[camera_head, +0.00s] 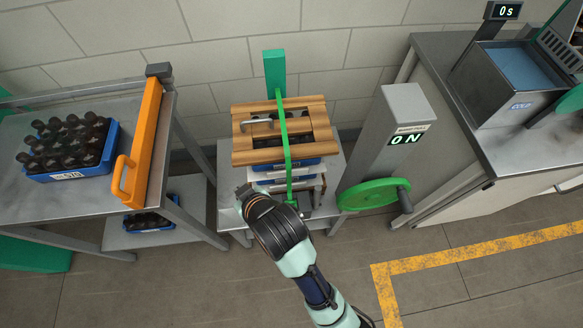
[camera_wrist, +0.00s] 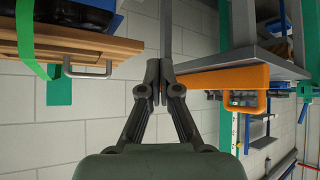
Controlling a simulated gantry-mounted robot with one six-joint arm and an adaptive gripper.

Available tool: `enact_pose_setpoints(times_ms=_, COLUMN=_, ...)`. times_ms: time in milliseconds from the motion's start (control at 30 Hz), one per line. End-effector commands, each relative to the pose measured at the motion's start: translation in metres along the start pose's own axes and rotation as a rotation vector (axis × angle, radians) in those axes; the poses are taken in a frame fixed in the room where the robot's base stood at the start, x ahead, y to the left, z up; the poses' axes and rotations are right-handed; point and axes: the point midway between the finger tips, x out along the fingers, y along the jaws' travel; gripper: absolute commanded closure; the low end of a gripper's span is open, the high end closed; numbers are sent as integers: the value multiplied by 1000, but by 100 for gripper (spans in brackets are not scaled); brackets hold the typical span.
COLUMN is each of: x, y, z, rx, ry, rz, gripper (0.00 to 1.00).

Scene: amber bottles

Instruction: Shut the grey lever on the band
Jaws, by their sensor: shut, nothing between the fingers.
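The green band (camera_head: 286,150) runs over the wooden top frame (camera_head: 243,153) of a stack and down its front. In the wrist view the band (camera_wrist: 30,45) crosses the wood (camera_wrist: 120,47) at the upper left. A small grey part (camera_head: 304,200) sits low by the band's front end; I cannot tell clearly whether it is the lever. A grey bar handle (camera_head: 258,122) stands on the wooden frame and shows in the wrist view (camera_wrist: 88,73). My gripper (camera_head: 246,193) is in front of the stack, left of the band. Its fingers (camera_wrist: 167,70) are shut and empty.
An orange gate (camera_head: 145,140) edges the left table, which holds a blue crate of dark bottles (camera_head: 70,148). Open floor lies in front.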

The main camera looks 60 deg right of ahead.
Motion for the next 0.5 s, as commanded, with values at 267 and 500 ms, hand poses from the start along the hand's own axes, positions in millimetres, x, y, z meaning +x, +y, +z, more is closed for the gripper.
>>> enact_pose_setpoints(times_ms=267, x=18, y=153, z=70, rx=209, ry=-277, rz=159, gripper=100)
enact_pose_setpoints(times_ms=500, x=14, y=212, z=129, rx=328, ry=-401, rz=201, gripper=100)
